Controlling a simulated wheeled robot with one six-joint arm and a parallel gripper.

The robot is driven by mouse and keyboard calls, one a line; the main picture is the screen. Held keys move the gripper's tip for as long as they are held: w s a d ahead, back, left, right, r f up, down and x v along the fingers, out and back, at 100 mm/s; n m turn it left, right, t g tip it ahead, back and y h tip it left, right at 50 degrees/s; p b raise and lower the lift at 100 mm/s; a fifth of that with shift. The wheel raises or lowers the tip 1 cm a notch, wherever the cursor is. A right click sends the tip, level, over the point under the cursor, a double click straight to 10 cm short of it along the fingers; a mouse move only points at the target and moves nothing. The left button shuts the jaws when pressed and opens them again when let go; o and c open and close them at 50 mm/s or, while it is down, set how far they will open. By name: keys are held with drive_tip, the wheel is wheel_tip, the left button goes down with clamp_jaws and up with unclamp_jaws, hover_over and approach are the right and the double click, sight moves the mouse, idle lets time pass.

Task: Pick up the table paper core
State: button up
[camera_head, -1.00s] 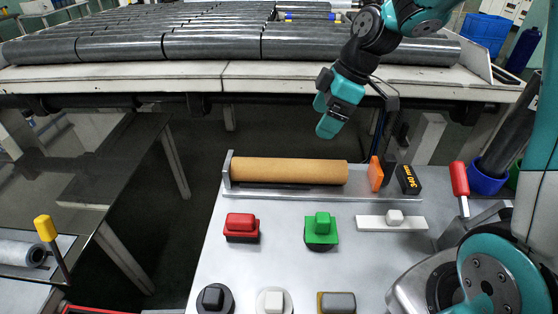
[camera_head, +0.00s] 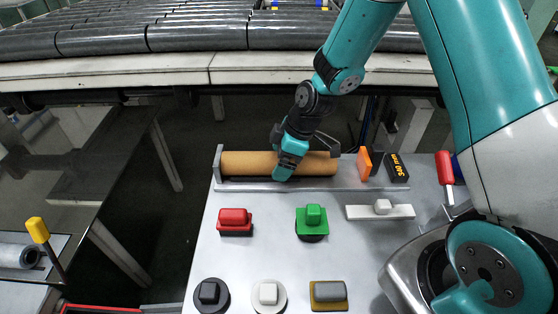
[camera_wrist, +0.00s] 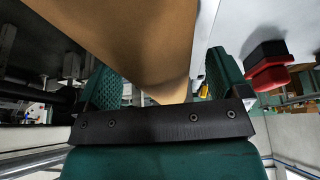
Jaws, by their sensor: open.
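The paper core (camera_head: 246,163) is a brown cardboard tube lying in the metal holder along the back edge of the table in the head view. My gripper (camera_head: 287,172) is at the tube, right of its middle, and covers part of it. In the wrist view the brown core (camera_wrist: 125,40) runs large between the two green textured fingers of my gripper (camera_wrist: 160,85). The fingers are open, one on each side of the core. I cannot tell whether either finger touches it.
Red (camera_head: 235,219) and green (camera_head: 312,220) buttons and a white slider (camera_head: 380,211) sit in front of the core. An orange block (camera_head: 364,162) and a black 340 mm display (camera_head: 396,168) stand right of it. Conveyor rollers (camera_head: 200,37) lie behind.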

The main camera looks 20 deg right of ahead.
drive_tip(key=shift+a+f, duration=0.1)
drive_tip(key=shift+f, duration=0.1)
drive_tip(key=c, duration=1.2)
